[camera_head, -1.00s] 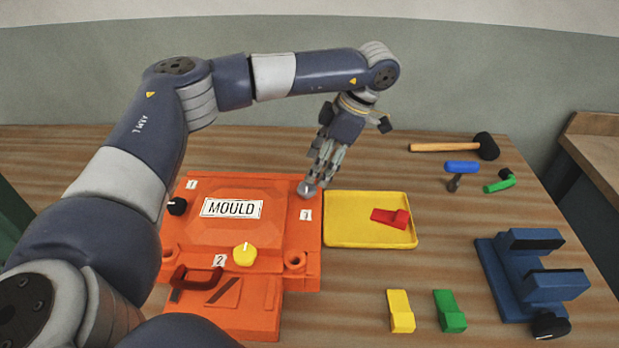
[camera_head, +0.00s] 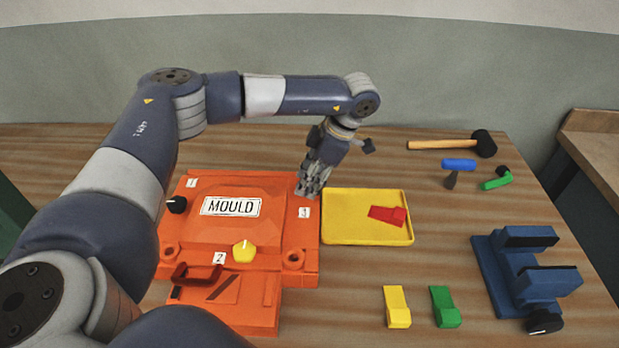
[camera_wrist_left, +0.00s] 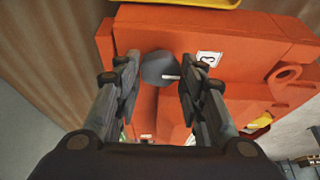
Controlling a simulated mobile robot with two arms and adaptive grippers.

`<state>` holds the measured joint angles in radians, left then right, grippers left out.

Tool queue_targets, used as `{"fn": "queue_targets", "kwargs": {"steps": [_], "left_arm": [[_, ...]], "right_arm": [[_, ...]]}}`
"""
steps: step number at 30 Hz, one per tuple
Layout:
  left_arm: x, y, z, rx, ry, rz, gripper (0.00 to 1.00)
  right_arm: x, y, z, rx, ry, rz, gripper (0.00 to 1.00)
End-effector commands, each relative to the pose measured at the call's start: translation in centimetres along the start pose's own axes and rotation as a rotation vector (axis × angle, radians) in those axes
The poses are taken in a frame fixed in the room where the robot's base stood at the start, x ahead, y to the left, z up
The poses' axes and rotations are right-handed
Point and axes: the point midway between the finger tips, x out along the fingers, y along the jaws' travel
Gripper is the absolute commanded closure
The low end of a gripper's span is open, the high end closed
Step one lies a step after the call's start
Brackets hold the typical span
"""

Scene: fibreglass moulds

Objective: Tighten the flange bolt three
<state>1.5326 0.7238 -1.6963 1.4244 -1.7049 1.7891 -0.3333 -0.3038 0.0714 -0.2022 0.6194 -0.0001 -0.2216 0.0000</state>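The orange mould (camera_head: 190,235) lies on the bench with a "MOULD" label. Flange bolt three is a grey round head with a white mark beside the "3" tag, seen in the left wrist view (camera_wrist_left: 158,68); in the head view my fingers hide it. My left gripper (camera_head: 312,190) points down at the mould's right back corner. In the left wrist view its fingers (camera_wrist_left: 159,75) stand on both sides of the bolt head, very close to it; whether they press on it I cannot tell. Black bolt one (camera_head: 177,204) and yellow bolt two (camera_head: 244,251) are clear. My right gripper is out of view.
A yellow tray (camera_head: 345,238) with a red block (camera_head: 388,215) is just right of the mould. Yellow (camera_head: 397,307) and green (camera_head: 445,307) blocks lie in front. A blue vise (camera_head: 525,275), mallet (camera_head: 450,144) and small tools stand right.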

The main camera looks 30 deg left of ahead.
Motion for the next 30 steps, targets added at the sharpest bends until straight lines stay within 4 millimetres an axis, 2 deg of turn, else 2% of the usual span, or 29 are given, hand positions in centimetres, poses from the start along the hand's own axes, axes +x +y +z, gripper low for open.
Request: {"fn": "queue_targets", "kwargs": {"steps": [8, 14, 30], "left_arm": [[0.1, -0.1, 0.0, 0.025, 0.000, 0.008, 0.87], [0.1, -0.2, 0.1, 0.107, 0.001, 0.042, 0.87], [0.3, -0.6, -0.1, 0.551, 0.000, 0.229, 0.87]], "right_arm": [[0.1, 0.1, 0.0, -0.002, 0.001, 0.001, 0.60], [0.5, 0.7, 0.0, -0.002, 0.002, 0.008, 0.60], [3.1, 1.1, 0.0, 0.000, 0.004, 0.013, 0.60]]}}
